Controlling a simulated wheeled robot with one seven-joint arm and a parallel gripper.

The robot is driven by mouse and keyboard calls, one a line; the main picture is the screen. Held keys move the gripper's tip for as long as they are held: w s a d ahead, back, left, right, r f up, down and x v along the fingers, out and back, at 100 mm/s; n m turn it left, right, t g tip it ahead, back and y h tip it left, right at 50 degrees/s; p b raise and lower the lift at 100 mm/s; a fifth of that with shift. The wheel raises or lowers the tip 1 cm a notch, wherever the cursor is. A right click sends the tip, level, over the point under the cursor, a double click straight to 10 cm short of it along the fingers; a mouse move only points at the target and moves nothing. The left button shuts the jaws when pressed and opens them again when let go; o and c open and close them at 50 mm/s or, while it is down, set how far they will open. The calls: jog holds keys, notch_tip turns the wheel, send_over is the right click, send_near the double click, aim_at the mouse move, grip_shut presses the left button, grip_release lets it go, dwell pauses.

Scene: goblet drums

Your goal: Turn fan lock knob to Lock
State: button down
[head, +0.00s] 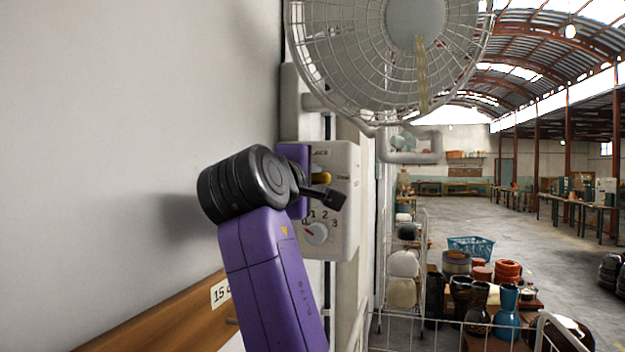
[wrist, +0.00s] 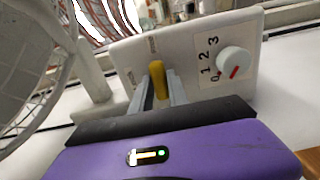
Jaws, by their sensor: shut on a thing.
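The yellow knob (head: 322,178) sits on the upper part of the white control box (head: 347,215) under the fan. In the wrist view the yellow knob (wrist: 157,75) stands between the two grey fingers of my gripper (wrist: 160,88), which are shut on it. In the head view my gripper (head: 322,188) is at the box's face, partly hidden by my arm. Small lettering is printed near the knob, too small to read for sure. How far the knob is turned is hard to tell.
A white dial with a red mark (wrist: 235,63), numbered 0 to 3, is beside the yellow knob on the same box. The caged fan (head: 390,50) hangs above. A wall stands close on the left. Drums and pots (head: 490,295) fill a stand at lower right.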

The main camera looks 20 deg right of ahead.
jog(key=shift+f, duration=0.1)
jog(key=shift+m+b, duration=2.3)
jog(key=shift+m, duration=6.5)
jog(key=c, duration=1.3)
grip_release()
jog(key=shift+s, duration=0.1)
